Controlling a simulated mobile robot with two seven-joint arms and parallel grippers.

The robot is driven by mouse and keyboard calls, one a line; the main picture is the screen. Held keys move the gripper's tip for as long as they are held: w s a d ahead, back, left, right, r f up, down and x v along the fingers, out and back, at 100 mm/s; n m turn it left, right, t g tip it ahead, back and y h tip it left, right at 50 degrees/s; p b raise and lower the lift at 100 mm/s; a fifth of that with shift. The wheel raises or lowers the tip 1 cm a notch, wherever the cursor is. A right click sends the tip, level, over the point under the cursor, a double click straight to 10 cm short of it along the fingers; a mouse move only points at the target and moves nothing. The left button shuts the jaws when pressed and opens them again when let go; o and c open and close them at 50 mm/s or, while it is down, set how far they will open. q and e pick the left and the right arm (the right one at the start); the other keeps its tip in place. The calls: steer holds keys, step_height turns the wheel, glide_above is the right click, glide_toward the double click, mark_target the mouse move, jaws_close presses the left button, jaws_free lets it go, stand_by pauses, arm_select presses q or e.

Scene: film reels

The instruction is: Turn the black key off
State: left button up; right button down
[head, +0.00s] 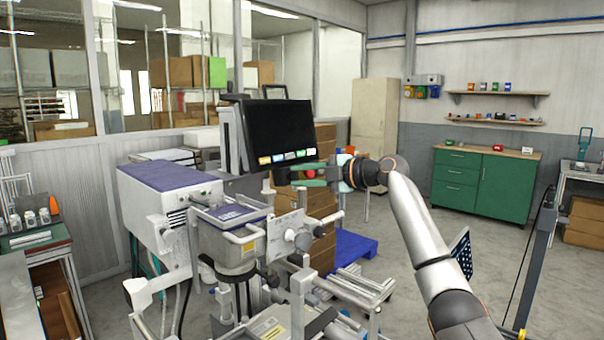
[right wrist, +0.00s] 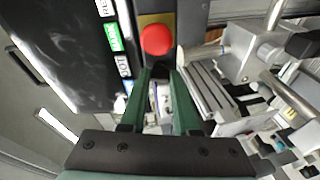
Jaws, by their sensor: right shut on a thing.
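My right gripper (head: 297,174) reaches in from the right, at the lower right edge of the black monitor (head: 275,130). In the right wrist view its green fingers (right wrist: 161,78) reach up to a dark panel beside the screen, just below a red round button (right wrist: 157,39). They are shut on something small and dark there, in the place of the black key. The key is mostly hidden between the fingertips, so its angle cannot be told. My left gripper is not in view.
A machine with a purple-topped box (head: 165,176) and metal arms stands below and left of the monitor. Cardboard boxes (head: 325,204) are stacked behind. A green cabinet (head: 484,183) stands at the far right wall, with open floor before it.

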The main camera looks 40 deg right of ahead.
steer(key=shift+n, duration=0.9)
steer(key=c, duration=0.9)
jaws_free()
steer(key=b+v, duration=0.1)
steer(key=v, duration=0.3)
steer(key=b+v, duration=0.1)
steer(key=v, duration=0.3)
steer(key=b+v, duration=0.1)
steer(key=v, duration=0.3)
steer(key=shift+s+d+r+b, duration=0.1)
steer(key=shift+s+r+b, duration=0.15)
steer(key=shift+r+b, duration=0.15)
